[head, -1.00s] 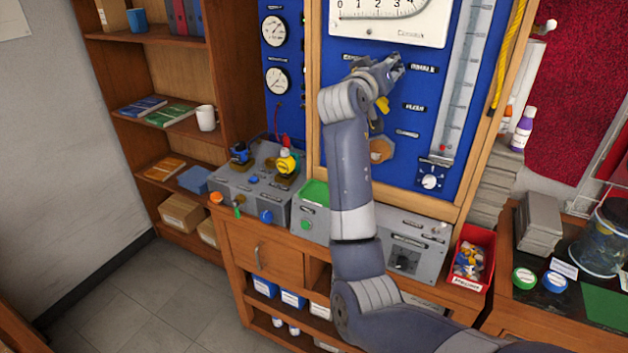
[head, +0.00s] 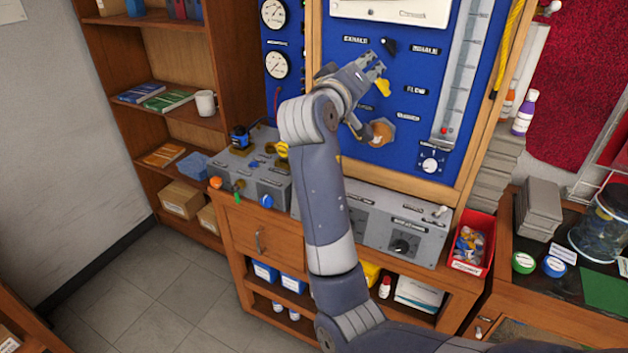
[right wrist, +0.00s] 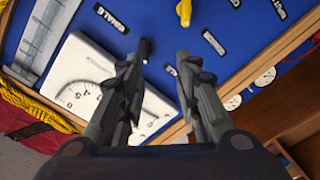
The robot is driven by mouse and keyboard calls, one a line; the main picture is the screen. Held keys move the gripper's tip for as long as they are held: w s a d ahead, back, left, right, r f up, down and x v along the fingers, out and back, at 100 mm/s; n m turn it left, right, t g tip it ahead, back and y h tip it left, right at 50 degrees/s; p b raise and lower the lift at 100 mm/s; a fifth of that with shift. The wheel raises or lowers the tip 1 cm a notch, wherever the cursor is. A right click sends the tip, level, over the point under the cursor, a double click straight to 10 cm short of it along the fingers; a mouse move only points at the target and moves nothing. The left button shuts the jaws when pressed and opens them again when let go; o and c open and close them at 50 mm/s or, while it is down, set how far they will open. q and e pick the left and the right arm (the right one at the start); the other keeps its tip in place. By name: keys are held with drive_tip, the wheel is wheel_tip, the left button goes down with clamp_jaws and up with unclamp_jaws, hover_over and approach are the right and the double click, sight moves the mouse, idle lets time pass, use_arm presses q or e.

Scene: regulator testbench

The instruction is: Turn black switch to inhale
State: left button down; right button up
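The small black switch (head: 389,46) is on the blue panel, between the left label, which seems to read EXHALE (head: 355,40), and the right label INHALE (head: 426,50). Its knob looks tilted toward upper left, though the exact angle is hard to tell. My right gripper (head: 374,62) is open and empty, just below and left of the switch. In the right wrist view, the fingers (right wrist: 159,58) are apart, and the black switch (right wrist: 145,48) shows by the left fingertip; contact cannot be told. My left gripper is out of view.
A yellow knob (head: 383,87) and an orange-brown knob (head: 382,132) sit on the panel below the switch. A white meter (head: 390,10) is above and a clear tube (head: 463,70) is to the right. A grey control box (head: 385,222) stands below the panel.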

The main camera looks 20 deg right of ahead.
drive_tip(key=w+a+f+n+y, duration=0.2)
drive_tip(key=f, duration=0.7)
drive_tip(key=w+a+f+n+y+b, duration=0.1)
drive_tip(key=w+a+f+y, duration=0.1)
drive_tip(key=f, duration=0.8)
drive_tip(key=w+a+f+n+y+b, duration=0.1)
drive_tip(key=w+f, duration=0.3)
drive_tip(key=f, duration=0.5)
drive_tip(key=shift+a+f+n+t+y, duration=0.3)
drive_tip(key=shift+a+n+y, duration=0.2)
drive_tip(key=shift+a+n, duration=0.35)
drive_tip(key=shift+w+r, duration=0.1)
drive_tip(key=s+d+r+m+h+p, duration=0.1)
drive_tip(key=d+r+m+h+p, duration=0.1)
drive_tip(key=r, duration=0.8)
drive_tip(key=s+d+r+m+h+p, duration=0.1)
drive_tip(key=s+d+r+h+p, duration=0.15)
drive_tip(key=r, duration=0.75)
drive_tip(key=m+g+h+p, duration=0.15)
drive_tip(key=m+p, duration=0.25)
drive_tip(key=p, duration=0.4)
approach(386, 45)
drive_tip(key=shift+n+t+h, duration=0.25)
drive_tip(key=shift+h, duration=0.05)
drive_tip(key=x, duration=0.8)
drive_tip(key=shift+d+f, duration=0.15)
drive_tip(key=shift+f, duration=0.05)
drive_tip(key=shift+w+d+f, duration=0.2)
drive_tip(key=shift+w+d, duration=0.15)
drive_tip(key=shift+w, duration=0.15)
